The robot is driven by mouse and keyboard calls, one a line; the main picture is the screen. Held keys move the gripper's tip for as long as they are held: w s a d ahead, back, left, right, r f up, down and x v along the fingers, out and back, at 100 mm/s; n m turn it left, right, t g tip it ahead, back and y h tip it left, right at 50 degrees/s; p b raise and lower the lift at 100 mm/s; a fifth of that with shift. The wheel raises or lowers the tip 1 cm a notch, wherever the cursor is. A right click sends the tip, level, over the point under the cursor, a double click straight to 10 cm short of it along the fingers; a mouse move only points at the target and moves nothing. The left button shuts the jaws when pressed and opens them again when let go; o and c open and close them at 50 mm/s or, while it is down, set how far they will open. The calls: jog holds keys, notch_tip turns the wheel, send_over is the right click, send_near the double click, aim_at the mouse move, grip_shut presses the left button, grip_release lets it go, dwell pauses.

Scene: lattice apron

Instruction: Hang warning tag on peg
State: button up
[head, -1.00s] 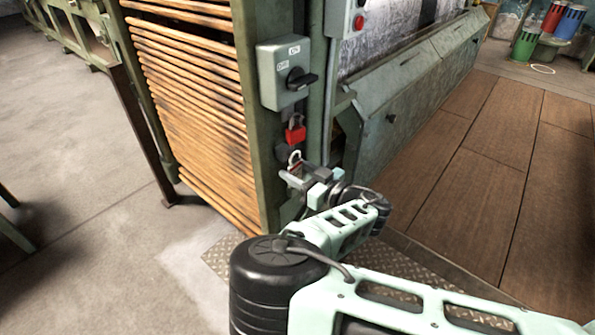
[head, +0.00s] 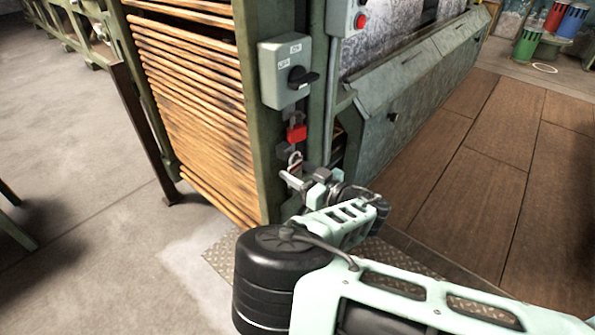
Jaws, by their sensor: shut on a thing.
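The warning tag (head: 294,168) is a small piece with a pale looped top and some red. It is at my gripper (head: 298,181), low on the green machine post. My gripper is shut on it, and the fingers hide its lower part. A small dark grey fitting (head: 282,152) on the post, perhaps the peg, is just left of the tag's loop. I cannot tell whether the loop is around it, touching it or only in front of it. A red padlock (head: 296,133) hangs on the post just above the tag.
A grey switch box (head: 285,72) with a black rotary handle is on the post above the padlock. Wooden slats (head: 195,100) cover the machine's left side. A green sloped cabinet (head: 410,90) stands to the right. Wooden floor panels (head: 490,160) at right are clear.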

jog(key=o, duration=1)
jog(key=shift+p+v, duration=2.15)
jog(key=shift+v, duration=6.55)
